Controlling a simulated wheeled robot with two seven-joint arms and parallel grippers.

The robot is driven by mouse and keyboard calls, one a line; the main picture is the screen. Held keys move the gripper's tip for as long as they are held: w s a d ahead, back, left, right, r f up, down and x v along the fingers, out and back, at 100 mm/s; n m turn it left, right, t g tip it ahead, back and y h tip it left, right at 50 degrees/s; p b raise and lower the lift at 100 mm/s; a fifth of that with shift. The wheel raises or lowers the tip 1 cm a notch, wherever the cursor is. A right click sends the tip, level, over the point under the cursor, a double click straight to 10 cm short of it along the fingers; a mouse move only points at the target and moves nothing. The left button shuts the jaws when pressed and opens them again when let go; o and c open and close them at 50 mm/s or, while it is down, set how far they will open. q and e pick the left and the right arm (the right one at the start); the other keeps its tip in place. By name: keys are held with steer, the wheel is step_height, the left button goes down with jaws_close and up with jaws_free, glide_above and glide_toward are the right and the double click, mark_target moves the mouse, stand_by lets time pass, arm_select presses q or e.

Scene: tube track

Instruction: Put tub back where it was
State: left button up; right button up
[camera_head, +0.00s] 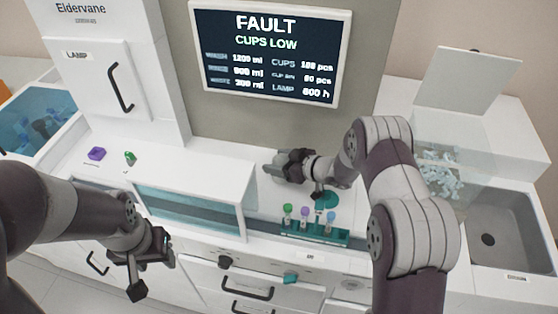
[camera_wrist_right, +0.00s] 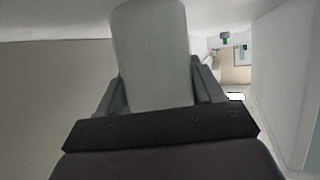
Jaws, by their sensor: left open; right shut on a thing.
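My right gripper (camera_head: 284,165) is in the middle of the head view, over the white counter (camera_head: 215,146) in front of the screen. It is shut on the tub. In the right wrist view the tub (camera_wrist_right: 150,55) is a plain pale grey, rounded body between the two fingers. In the head view the gripper and arm mostly hide it, and I cannot tell whether its base touches the counter. My left gripper (camera_head: 142,270) is open and empty at the lower left, in front of the counter's drawers.
A teal rack (camera_head: 315,235) with several capped tubes stands near the counter's front edge, beside a teal disc (camera_head: 326,199). A glass-fronted cabinet (camera_head: 190,210) is left of the rack. A clear bin (camera_head: 440,170) and a sink (camera_head: 505,235) are at right. The screen (camera_head: 270,50) reads "CUPS LOW".

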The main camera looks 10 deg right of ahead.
steer(key=shift+s, duration=0.1)
steer(key=shift+f, duration=0.15)
steer(key=o, duration=1)
steer(key=shift+o, duration=0.2)
steer(key=shift+r, duration=0.2)
steer(key=b+v, duration=0.1)
steer(key=v, duration=1.1)
steer(key=shift+b, duration=0.4)
